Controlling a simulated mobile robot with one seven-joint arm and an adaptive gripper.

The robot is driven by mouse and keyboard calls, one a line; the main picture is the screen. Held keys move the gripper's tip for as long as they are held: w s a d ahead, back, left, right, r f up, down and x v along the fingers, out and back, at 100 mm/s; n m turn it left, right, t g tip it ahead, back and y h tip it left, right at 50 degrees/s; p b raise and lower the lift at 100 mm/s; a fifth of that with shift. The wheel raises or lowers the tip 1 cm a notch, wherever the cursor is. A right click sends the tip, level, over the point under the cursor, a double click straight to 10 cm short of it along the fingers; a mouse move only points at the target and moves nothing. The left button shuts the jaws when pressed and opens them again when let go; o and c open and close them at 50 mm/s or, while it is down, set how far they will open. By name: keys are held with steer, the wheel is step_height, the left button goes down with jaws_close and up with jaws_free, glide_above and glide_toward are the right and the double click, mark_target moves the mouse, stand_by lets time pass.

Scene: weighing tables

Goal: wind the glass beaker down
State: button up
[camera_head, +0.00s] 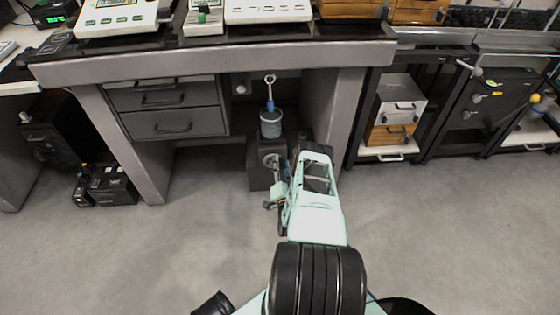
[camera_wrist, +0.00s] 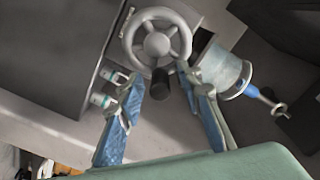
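The glass beaker (camera_head: 270,130) is under the table, just above a dark box (camera_head: 257,172). A blue-handled rod with a metal ring on top (camera_head: 269,91) rises from it. The beaker also shows in the wrist view (camera_wrist: 222,72), right of a grey handwheel (camera_wrist: 157,44). The wheel has a black knob (camera_wrist: 160,84) pointing toward me. My gripper (camera_wrist: 168,84) is open, with its blue-padded fingers on either side of the knob. A gap shows at the right finger; contact at the left one is unclear. In the head view my gripper (camera_head: 275,190) is before the box.
The table (camera_head: 220,62) overhangs the wheel and beaker, with drawers (camera_head: 172,108) on the left and a table leg (camera_head: 343,115) on the right. Scales (camera_head: 120,18) stand on top. Shelves with boxes (camera_head: 400,97) are to the right. The floor (camera_head: 150,250) in front is clear.

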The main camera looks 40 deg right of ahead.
jaws_close()
stand_by(0.3)
steer(key=shift+r, duration=0.1)
steer(key=n, duration=0.3)
steer(key=w+a+r+n, duration=0.1)
steer(key=n, duration=0.2)
steer(key=a+n, duration=0.1)
steer(key=n, duration=0.3)
steer(key=shift+w+a+r, duration=0.2)
steer(key=shift+w, duration=0.05)
steer(key=shift+n, duration=0.3)
stand_by(0.4)
jaws_free()
